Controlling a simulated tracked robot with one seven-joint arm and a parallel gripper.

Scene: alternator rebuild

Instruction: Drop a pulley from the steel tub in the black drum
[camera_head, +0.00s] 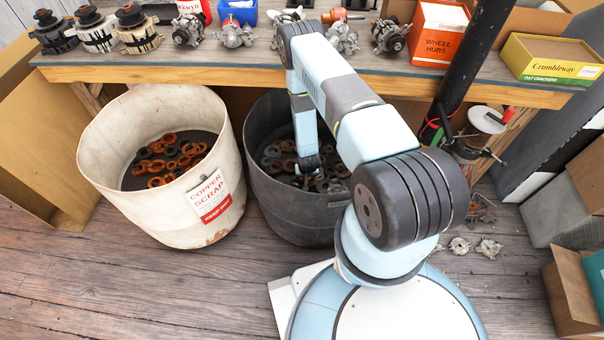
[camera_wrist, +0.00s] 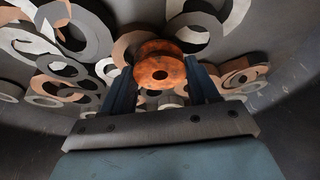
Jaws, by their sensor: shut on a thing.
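The black drum (camera_head: 296,222) stands on the floor in front of the bench, with grey and copper-coloured rings lying in it. My arm reaches down into it, and my gripper (camera_head: 309,168) is inside, low over the rings. In the wrist view, my gripper (camera_wrist: 163,84) is shut on an orange-brown pulley (camera_wrist: 160,66) with a dark centre hole. Loose rings (camera_wrist: 85,35) lie around and beyond it. The pulley cannot be made out in the head view. I cannot pick out the steel tub with certainty.
A white drum (camera_head: 108,172) labelled copper scrap stands just left, holding copper-coloured rings. The bench edge (camera_head: 190,75) overhangs behind, carrying alternator parts. A black post (camera_head: 462,72) and small metal parts (camera_head: 474,246) are to the right. The front-left floor is clear.

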